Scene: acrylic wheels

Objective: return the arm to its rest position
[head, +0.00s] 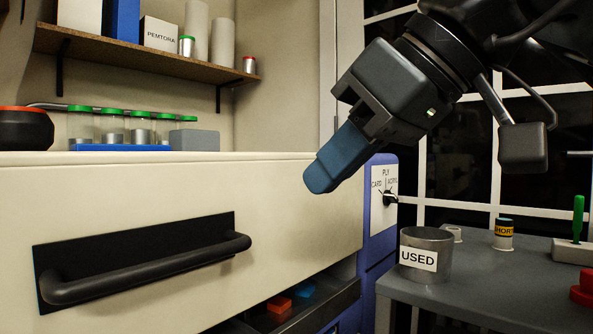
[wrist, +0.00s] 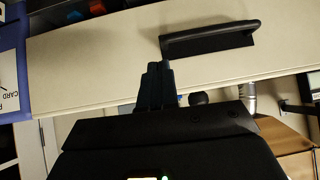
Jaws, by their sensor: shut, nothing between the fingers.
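My gripper (head: 322,180) is at the upper middle right of the head view, in the air in front of the cream panel (head: 300,205). Its blue fingers point down and to the left and are closed together with nothing between them. In the wrist view the shut fingers (wrist: 156,72) lie against the backdrop of the same cream panel. My arm comes in from the top right. The black bar handle (head: 150,270) on the panel is to the lower left of the fingers, apart from them. It also shows in the wrist view (wrist: 210,36).
A metal cup labelled USED (head: 425,262) stands on the grey side table (head: 470,275). A blue unit with a dial (head: 390,198) is behind the gripper. A rack with green-capped tubes (head: 120,146) and a shelf (head: 150,55) are at left. An open drawer (head: 300,312) holds coloured pieces.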

